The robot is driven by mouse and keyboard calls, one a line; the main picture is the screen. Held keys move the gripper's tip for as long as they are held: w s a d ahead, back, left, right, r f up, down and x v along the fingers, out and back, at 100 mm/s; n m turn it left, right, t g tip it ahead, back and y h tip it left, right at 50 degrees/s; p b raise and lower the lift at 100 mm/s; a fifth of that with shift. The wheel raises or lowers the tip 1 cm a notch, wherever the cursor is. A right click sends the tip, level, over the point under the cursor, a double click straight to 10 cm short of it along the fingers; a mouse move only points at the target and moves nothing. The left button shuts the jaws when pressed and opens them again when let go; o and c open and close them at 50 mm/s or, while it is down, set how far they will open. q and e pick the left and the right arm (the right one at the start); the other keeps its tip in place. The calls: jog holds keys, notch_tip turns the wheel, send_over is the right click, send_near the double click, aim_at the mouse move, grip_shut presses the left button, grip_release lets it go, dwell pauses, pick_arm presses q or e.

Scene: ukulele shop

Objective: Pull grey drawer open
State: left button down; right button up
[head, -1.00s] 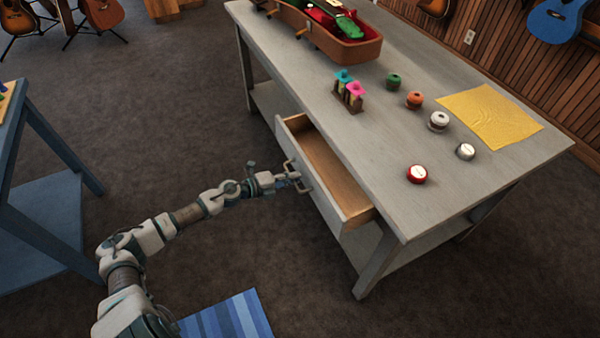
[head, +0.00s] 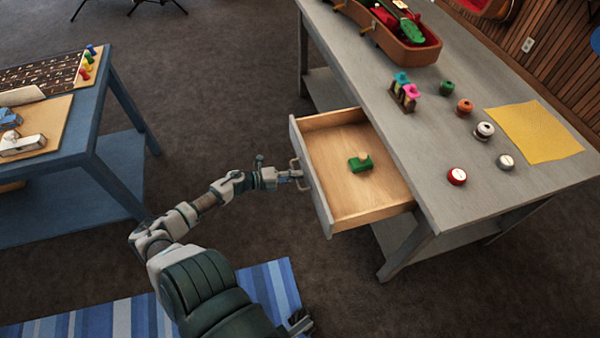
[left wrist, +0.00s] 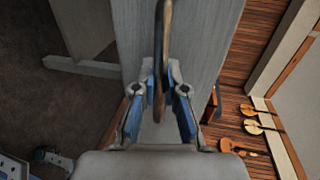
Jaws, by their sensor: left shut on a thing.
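The grey drawer (head: 314,186) stands far out of the grey table (head: 385,45) in the head view, its wooden inside showing. A small green and tan object (head: 360,164) lies in it. My left gripper (head: 296,174) is at the drawer front, shut on the drawer's handle (head: 297,165). In the left wrist view the handle (left wrist: 164,45) runs between the two blue-padded fingers (left wrist: 160,100), with the grey drawer front behind it. My right gripper (head: 300,323) shows only in part at the bottom edge, too little to tell its state.
A blue table (head: 112,125) with tools and colored pieces stands at the left. On the grey table are an open instrument case (head: 405,45), several round tins and spools, and a yellow cloth (head: 535,130). A blue striped rug (head: 130,318) lies in front. Carpet between the tables is clear.

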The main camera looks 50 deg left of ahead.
pick_arm(q)
jog(key=shift+s+f, duration=0.25)
jog(key=shift+s, duration=0.05)
pick_arm(e)
jog(key=shift+s+d+f, duration=0.1)
jog(key=shift+s+f, duration=0.15)
jog(key=shift+s, duration=0.05)
pick_arm(q)
jog(key=c, duration=1.2)
grip_release()
jog(key=shift+w, duration=0.1)
pick_arm(e)
jog(key=shift+w, duration=0.1)
pick_arm(q)
jog(key=shift+r, duration=0.1)
jog(key=v, duration=1.2)
jog(key=shift+a, duration=0.15)
